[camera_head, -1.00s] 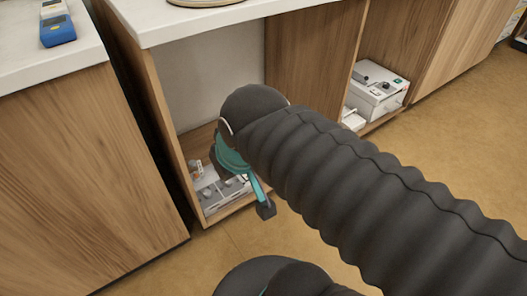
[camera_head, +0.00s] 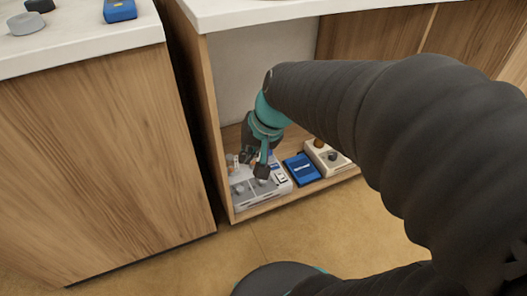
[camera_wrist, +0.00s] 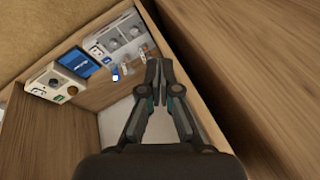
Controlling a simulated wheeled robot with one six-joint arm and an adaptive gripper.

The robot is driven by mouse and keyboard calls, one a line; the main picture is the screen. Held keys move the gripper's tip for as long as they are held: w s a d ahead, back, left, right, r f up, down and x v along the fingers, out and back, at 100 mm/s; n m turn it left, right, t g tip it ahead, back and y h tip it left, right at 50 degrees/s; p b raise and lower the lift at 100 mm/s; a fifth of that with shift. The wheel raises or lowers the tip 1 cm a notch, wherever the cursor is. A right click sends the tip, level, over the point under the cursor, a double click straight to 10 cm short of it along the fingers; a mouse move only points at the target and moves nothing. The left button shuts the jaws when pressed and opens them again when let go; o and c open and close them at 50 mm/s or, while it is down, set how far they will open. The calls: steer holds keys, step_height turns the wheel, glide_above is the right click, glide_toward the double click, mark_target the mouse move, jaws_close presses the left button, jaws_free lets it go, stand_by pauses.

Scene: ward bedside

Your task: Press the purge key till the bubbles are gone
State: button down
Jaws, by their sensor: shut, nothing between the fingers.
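A grey-white device (camera_head: 270,192) with round knobs and small panels stands on the floor of the low open cabinet. It also shows in the wrist view (camera_wrist: 121,37), near the top. I cannot make out which part of it is the purge key, nor any bubbles. My gripper (camera_head: 262,170) is in the cabinet opening, over the device and hiding part of it. In the wrist view my gripper (camera_wrist: 158,66) has its fingers together and empty, pointing at the area beside the device. I cannot tell whether the fingertips touch anything.
A blue box (camera_head: 302,168) and a beige box with a dark knob (camera_head: 328,157) stand to the device's right. The cabinet side wall (camera_head: 210,125) is close on the left, the white worktop (camera_head: 235,14) above. Small clear pieces (camera_wrist: 125,70) lie near the device.

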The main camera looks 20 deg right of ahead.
steer(key=w+d+f+m+t+y+b, duration=0.1)
steer(key=w+d+f+m+b, duration=0.1)
steer(key=w+d+f+m, duration=0.45)
steer(key=w+d+f+m+t+y+b, duration=0.15)
steer(key=w+f+m, duration=0.25)
steer(key=w+f, duration=0.65)
steer(key=w+d+f+m+t+h+b, duration=0.1)
steer(key=w+d+f+m+t+h, duration=0.1)
steer(key=w+d+f+m, duration=0.8)
step_height(320, 180, down, 4)
steer(key=d+h, duration=0.1)
steer(key=d, duration=0.2)
steer(key=shift+w+f+t, duration=0.25)
steer(key=shift+w+t, duration=0.05)
steer(key=shift+t, duration=0.05)
steer(key=shift+a, duration=0.1)
steer(key=b, duration=0.4)
glide_above(275, 167)
step_height(275, 167, down, 7)
steer(key=shift+f, duration=0.2)
steer(key=shift+f+b, duration=0.65)
steer(key=shift+b, duration=0.1)
steer(key=shift+f, duration=0.1)
